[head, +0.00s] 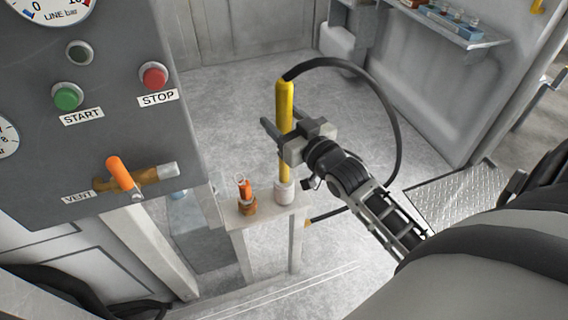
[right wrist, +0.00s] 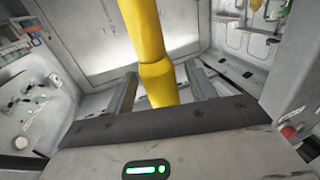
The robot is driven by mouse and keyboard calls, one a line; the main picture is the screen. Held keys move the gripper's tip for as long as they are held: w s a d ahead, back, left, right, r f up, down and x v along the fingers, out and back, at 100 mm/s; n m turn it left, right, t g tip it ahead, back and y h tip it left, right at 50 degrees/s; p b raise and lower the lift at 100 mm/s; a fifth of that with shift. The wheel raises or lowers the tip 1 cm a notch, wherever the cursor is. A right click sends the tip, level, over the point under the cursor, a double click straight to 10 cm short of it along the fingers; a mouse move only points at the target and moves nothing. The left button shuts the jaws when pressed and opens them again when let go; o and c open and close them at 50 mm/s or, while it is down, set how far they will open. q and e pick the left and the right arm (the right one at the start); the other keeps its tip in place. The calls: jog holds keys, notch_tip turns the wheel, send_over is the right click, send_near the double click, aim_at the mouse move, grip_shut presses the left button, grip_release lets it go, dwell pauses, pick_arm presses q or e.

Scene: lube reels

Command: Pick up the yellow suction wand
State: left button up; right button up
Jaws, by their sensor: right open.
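The yellow suction wand (head: 285,98) stands upright in a pale round holder (head: 284,192) on a small stand. A black hose leaves its top and loops down to the right. My right gripper (head: 275,133) is open at the middle of the wand. In the right wrist view the wand (right wrist: 158,80) passes between the two spread fingers of the right gripper (right wrist: 162,88), with gaps showing on both sides. The lower part of the wand is hidden behind the gripper there. My left gripper is in neither view.
An orange-topped fitting (head: 245,195) stands on the same stand, left of the wand. A grey control panel (head: 120,115) with START and STOP buttons and an orange-handled vent valve (head: 122,173) fills the left. A shelf (head: 455,30) is at the back right. Floor behind the wand is clear.

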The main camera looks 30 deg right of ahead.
aim_at(283, 91)
jog(key=shift+w+a, duration=0.1)
jog(key=shift+w, duration=0.8)
grip_shut()
notch_tip(283, 91, up, 10)
jog(key=p, duration=0.1)
